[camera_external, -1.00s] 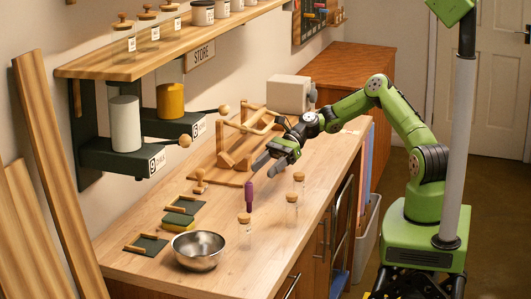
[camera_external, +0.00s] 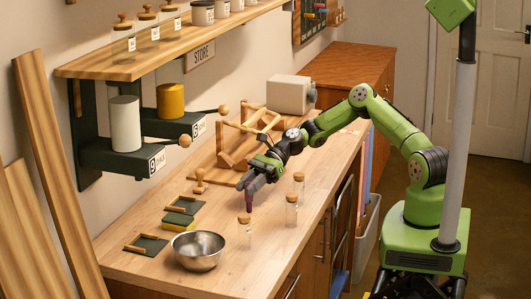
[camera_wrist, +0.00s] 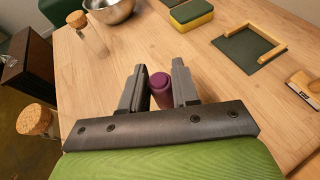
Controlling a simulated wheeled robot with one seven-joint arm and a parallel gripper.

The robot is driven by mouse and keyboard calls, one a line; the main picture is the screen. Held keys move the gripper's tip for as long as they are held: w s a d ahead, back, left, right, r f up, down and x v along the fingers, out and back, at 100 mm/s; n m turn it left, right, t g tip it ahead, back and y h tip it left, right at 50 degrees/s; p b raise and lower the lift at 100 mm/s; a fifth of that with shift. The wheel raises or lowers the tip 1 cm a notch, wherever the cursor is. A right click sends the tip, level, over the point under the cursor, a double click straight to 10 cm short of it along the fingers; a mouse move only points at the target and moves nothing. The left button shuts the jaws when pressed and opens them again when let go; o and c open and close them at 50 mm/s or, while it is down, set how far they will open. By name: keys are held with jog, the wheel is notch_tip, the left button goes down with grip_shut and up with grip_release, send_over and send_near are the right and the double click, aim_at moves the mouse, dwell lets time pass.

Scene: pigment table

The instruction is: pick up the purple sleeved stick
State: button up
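In the wrist view my gripper (camera_wrist: 158,80) has one grey finger on each side of the stick. The fingers are apart, the right one very close to the stick; I see no clear grip. The stick's lower part is hidden in the wrist view.
Corked glass bottles stand close by: one in front (camera_external: 245,232), others to the right (camera_external: 291,210) and (camera_external: 299,186). A metal bowl (camera_external: 198,262), a sponge (camera_external: 178,222) and dark pads lie to the left. A wooden rack (camera_external: 232,150) stands behind.

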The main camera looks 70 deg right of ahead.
grip_shut()
jog(key=shift+r, duration=0.1)
